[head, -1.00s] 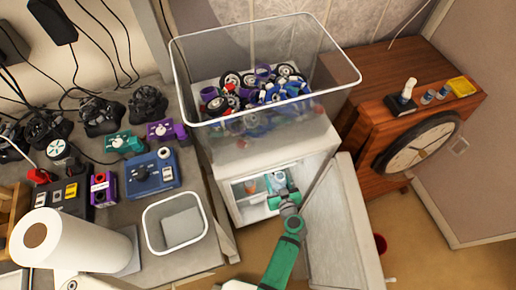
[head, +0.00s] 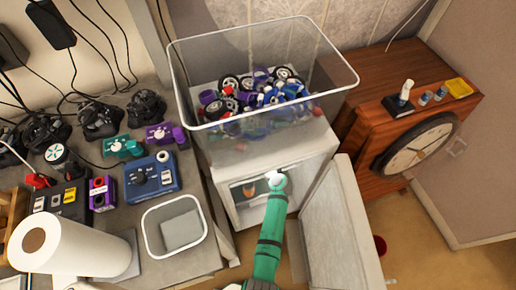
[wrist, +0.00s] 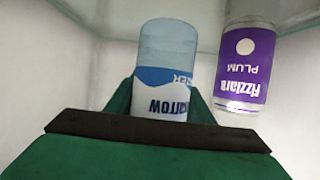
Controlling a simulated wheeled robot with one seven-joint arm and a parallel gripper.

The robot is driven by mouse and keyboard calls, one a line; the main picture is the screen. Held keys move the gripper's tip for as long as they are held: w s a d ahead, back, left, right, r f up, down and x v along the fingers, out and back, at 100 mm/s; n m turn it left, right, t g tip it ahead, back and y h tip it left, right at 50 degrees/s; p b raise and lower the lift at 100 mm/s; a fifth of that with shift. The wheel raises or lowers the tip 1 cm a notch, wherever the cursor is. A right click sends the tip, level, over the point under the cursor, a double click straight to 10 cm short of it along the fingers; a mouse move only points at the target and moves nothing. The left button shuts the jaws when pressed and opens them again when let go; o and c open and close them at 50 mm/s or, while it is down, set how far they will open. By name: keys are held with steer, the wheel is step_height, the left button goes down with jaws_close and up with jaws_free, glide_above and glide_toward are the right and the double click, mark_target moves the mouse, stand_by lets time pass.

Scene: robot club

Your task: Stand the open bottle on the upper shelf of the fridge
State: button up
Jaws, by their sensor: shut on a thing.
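My gripper (wrist: 163,88) is shut on a clear bluish bottle (wrist: 168,45) with a blue and white label. The label's letters appear upside down in the wrist view. The bottle's mouth is hidden behind the gripper, so I cannot see whether it is open. In the head view my arm reaches into the open white fridge (head: 310,160), and my gripper is mostly hidden in its opening. A glassy shelf pane (wrist: 110,12) shows along the top of the wrist view. I cannot tell whether the bottle touches it.
A second bottle with a purple plum label (wrist: 243,70) stands close to the right of the held one in the wrist view. The fridge door (head: 335,225) stands open at the right. A clear bin of wheels and parts (head: 180,90) sits on top of the fridge.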

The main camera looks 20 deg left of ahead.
steer(key=shift+w+a+f, duration=0.2)
steer(key=shift+w+f, duration=0.15)
steer(key=shift+f, duration=0.25)
steer(key=shift+w+a+f, duration=0.15)
steer(key=shift+w+f, duration=0.15)
steer(key=shift+f, duration=0.25)
steer(key=shift+w+a+f, duration=0.2)
steer(key=shift+w+f, duration=0.15)
steer(key=shift+f, duration=0.25)
steer(key=shift+f, duration=0.15)
steer(key=o, duration=1.1)
steer(key=shift+o, duration=0.2)
